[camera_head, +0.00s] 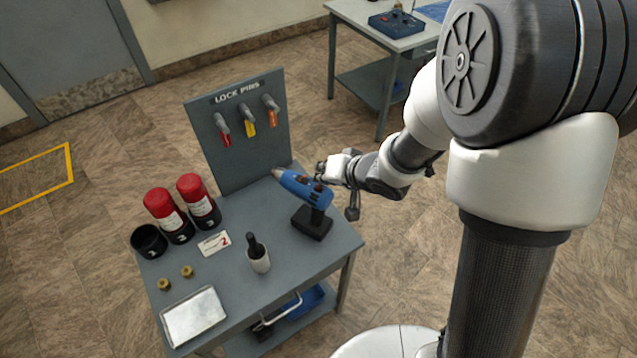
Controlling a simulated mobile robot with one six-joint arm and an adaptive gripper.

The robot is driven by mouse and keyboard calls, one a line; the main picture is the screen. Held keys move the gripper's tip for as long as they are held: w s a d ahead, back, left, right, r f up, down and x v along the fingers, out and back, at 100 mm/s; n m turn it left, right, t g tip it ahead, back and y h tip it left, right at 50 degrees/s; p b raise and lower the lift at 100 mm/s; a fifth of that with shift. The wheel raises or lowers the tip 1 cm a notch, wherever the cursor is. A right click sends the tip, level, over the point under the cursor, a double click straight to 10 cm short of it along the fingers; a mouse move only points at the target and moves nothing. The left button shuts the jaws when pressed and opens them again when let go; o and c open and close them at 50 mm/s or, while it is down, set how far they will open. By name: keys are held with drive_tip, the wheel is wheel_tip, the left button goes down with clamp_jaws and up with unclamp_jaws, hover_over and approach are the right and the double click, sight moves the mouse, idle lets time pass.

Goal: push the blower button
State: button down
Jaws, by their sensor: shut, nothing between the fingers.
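The blue blower (303,188) stands on a black base (312,223) at the right side of the grey table, its nozzle towards the left. A small reddish spot shows near the blower's rear; I cannot tell if it is the button.
A lock pins board (238,150) rises at the table's back. Two red-topped cylinders (180,208), a black cup (148,241), a white holder with a black handle (258,258), brass fittings (187,271) and a silver tray (194,316) occupy the left and front. Another table (375,75) stands behind.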

sight(322, 188)
drive_tip(key=shift+r, duration=0.1)
wheel_tip(322, 188, up, 6)
drive_tip(key=p, duration=0.6)
drive_tip(key=shift+p, duration=0.4)
